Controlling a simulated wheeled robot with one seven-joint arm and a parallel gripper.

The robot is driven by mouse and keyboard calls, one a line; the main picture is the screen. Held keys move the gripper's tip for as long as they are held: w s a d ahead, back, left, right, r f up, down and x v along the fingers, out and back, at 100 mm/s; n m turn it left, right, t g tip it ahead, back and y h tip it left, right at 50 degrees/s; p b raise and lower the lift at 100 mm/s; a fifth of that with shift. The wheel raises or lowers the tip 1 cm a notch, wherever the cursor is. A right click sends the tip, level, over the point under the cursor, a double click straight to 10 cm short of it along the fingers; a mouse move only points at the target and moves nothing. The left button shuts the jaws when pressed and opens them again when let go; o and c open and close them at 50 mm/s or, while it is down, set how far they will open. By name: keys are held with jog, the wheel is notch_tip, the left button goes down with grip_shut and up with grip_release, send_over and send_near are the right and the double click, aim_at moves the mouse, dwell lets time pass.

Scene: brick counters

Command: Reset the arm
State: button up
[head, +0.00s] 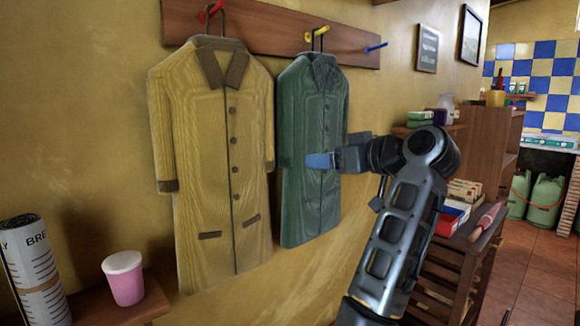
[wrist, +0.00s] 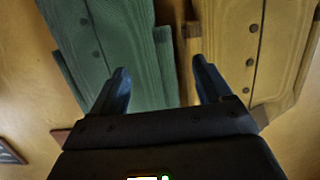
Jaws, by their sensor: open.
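My gripper (head: 318,161) is at the end of my raised arm, in front of the green coat (head: 300,205) in the head view. In the wrist view my gripper (wrist: 160,88) has its two blue-grey fingers spread apart, with nothing between them. The green coat (wrist: 105,45) fills the left of that view and the tan coat (wrist: 235,45) the right. I cannot tell whether a fingertip touches a coat.
Both coats hang from a wooden peg rail (head: 270,32); the tan coat (head: 215,165) is at left. A pink cup (head: 124,280) and a rolled paper (head: 36,272) are on a low shelf at left. A wooden shelf unit (head: 490,145) stands at right, with open floor (head: 535,270) beyond.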

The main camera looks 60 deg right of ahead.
jog(key=shift+s, duration=0.1)
jog(key=s+a+f, duration=0.2)
jog(key=a+f, duration=0.3)
jog(key=f, duration=0.3)
jog(key=s+a+f+n+g+h, duration=0.1)
jog(key=s+a+f, duration=0.1)
jog(key=a+f, duration=0.45)
jog(key=s+a+f, duration=0.1)
jog(key=a+f, duration=0.2)
jog(key=f, duration=0.6)
jog(key=s+a+f+n+y, duration=0.1)
jog(key=s+a+y, duration=0.1)
jog(key=s+a, duration=0.8)
jog(key=s+a+f+n+y, duration=0.1)
jog(key=s+a+f+y, duration=0.1)
jog(key=s+a, duration=0.8)
jog(key=s+y, duration=0.1)
jog(key=s, duration=0.3)
jog(key=shift+a+f+t, duration=0.25)
jog(key=shift+a+t, duration=0.05)
jog(key=shift+t, duration=0.1)
